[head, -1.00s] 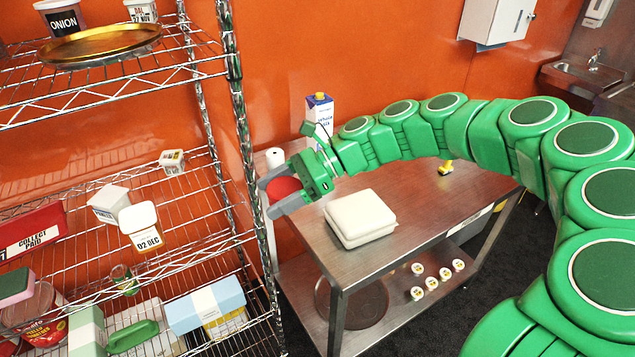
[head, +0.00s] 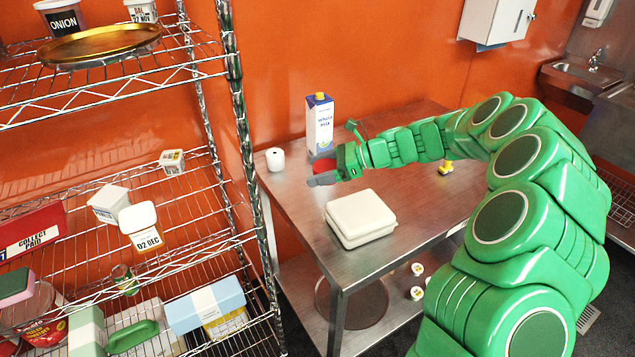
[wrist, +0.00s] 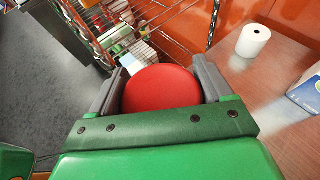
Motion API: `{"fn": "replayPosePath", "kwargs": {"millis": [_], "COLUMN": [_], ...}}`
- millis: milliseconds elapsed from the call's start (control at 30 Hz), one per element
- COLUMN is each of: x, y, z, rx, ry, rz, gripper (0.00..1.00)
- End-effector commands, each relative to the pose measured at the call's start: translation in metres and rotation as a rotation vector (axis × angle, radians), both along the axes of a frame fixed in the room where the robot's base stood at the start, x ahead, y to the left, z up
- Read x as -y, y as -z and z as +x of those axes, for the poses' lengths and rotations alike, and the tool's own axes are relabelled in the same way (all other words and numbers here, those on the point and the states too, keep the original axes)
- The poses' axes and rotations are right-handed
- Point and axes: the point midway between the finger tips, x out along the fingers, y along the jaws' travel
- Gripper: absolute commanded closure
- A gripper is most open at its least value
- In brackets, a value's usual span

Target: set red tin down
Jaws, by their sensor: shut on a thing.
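The red tin shows in the wrist view (wrist: 162,88) as a round red top between two grey fingers. My gripper (wrist: 160,85) is shut on it. In the head view, my gripper (head: 322,175) is over the steel table, between the milk carton and the white clamshell box. Only a small red part of the tin (head: 325,166) shows there; the rest is hidden by the gripper. I cannot tell whether the tin touches the steel table (head: 290,215).
A white roll (head: 275,160) and a milk carton (head: 320,125) stand at the table's back. A white clamshell box (head: 360,217) lies in front. A yellow item (head: 446,167) lies to the right. A wire shelf (head: 243,130) stands at the left. The table's left front is clear.

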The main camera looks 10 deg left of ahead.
Motion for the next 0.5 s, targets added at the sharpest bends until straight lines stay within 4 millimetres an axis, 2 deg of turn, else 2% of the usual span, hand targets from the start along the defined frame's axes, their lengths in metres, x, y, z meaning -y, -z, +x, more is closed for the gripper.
{"fn": "replayPosePath", "kwargs": {"millis": [167, 500], "x": [0.002, -0.013], "y": [0.005, 0.02], "z": [0.013, 0.043], "rx": [0.001, 0.001], "ry": [0.026, 0.026], "rz": [0.0, -0.001], "gripper": [0.56, 0.56]}}
